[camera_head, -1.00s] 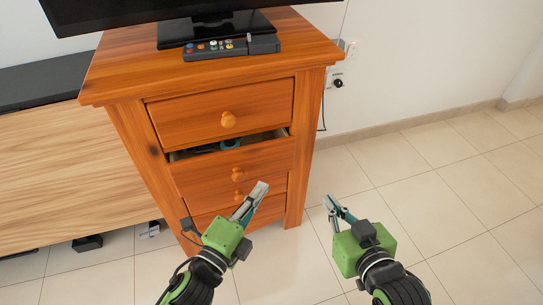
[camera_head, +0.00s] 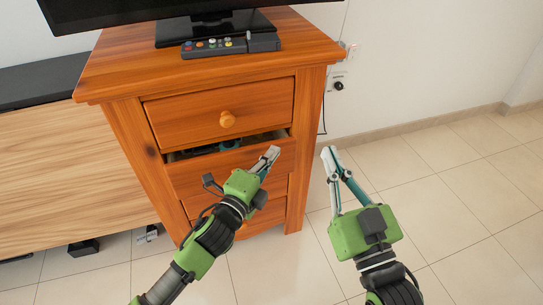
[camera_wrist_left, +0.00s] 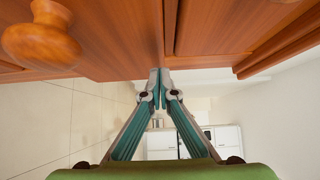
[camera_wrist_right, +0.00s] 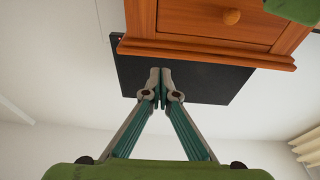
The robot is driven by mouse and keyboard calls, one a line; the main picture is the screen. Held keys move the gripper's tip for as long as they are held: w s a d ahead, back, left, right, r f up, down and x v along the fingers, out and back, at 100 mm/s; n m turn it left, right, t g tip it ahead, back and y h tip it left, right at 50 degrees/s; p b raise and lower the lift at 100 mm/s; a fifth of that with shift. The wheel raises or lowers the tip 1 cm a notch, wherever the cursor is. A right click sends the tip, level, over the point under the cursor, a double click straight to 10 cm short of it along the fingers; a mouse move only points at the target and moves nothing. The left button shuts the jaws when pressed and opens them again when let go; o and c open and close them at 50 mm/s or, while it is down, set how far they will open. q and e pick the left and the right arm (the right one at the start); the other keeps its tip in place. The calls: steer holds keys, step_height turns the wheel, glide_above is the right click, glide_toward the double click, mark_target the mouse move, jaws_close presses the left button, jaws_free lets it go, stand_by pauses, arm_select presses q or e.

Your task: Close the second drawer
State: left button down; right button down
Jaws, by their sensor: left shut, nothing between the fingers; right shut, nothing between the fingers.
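The second drawer (camera_head: 195,178) of the orange wooden cabinet stands slightly open. My left gripper (camera_head: 271,155) is shut and empty at the right part of the drawer front. Its arm hides the drawer's knob in the head view. In the left wrist view a round wooden knob (camera_wrist_left: 40,45) is at upper left, and the shut fingertips (camera_wrist_left: 160,75) are close to the wooden front; I cannot tell if they touch. My right gripper (camera_head: 330,155) is shut and empty, right of the cabinet.
The top drawer (camera_head: 220,113) is shut. A low wooden unit (camera_head: 60,170) is at left. Wall sockets (camera_head: 340,82) are behind at right. The tiled floor (camera_head: 450,200) at right is clear.

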stand_by(0.3)
